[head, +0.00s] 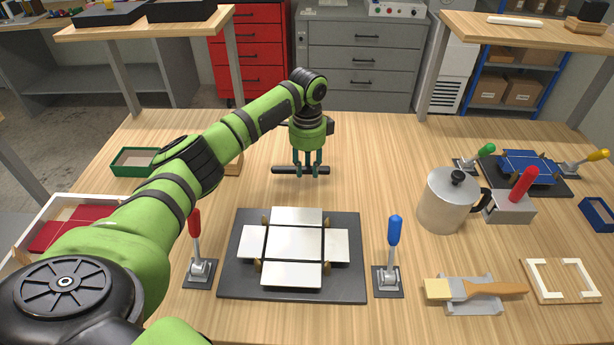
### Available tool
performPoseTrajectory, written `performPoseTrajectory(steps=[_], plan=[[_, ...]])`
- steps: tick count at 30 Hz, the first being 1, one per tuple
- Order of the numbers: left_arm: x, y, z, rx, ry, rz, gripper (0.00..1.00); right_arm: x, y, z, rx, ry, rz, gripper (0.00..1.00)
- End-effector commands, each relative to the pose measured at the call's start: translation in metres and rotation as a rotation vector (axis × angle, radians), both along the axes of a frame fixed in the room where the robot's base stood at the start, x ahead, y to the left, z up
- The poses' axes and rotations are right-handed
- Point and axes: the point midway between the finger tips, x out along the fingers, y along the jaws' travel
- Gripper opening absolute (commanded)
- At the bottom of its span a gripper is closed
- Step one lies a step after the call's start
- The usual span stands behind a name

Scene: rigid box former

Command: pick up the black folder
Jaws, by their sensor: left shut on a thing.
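The black folder (284,169) is a slim dark bar lying crosswise in the head view, behind the black plate with the white cross-shaped blank. My left gripper (307,165) reaches down from above and is shut on the folder near its middle, with the fingers hiding part of it. I cannot tell whether the folder touches the table or is slightly above it. My right gripper is not in view.
The white blank (295,243) lies on a black plate (235,283) between a red-handled clamp (196,240) and a blue-handled clamp (394,245). A metal pot (447,203) stands right. A green tray (135,160) is left. Table around the folder's right is clear.

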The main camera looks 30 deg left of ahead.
Motion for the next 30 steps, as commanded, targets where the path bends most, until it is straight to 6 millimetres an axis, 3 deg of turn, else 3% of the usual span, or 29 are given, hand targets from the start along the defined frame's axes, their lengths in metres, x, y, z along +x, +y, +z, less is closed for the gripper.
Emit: performPoseTrajectory(steps=[9,15,21,30], plan=[[-0.016,-0.062,0.038,-0.001,-0.003,-0.006,0.00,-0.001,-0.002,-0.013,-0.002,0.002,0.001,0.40],[-0.025,-0.092,0.057,-0.001,-0.003,-0.004,0.00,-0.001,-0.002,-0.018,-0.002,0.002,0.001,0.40],[-0.030,-0.108,0.068,0.000,-0.001,-0.001,0.00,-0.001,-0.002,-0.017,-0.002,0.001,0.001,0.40],[-0.031,-0.112,0.071,0.000,0.000,0.001,0.00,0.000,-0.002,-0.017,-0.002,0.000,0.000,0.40]])
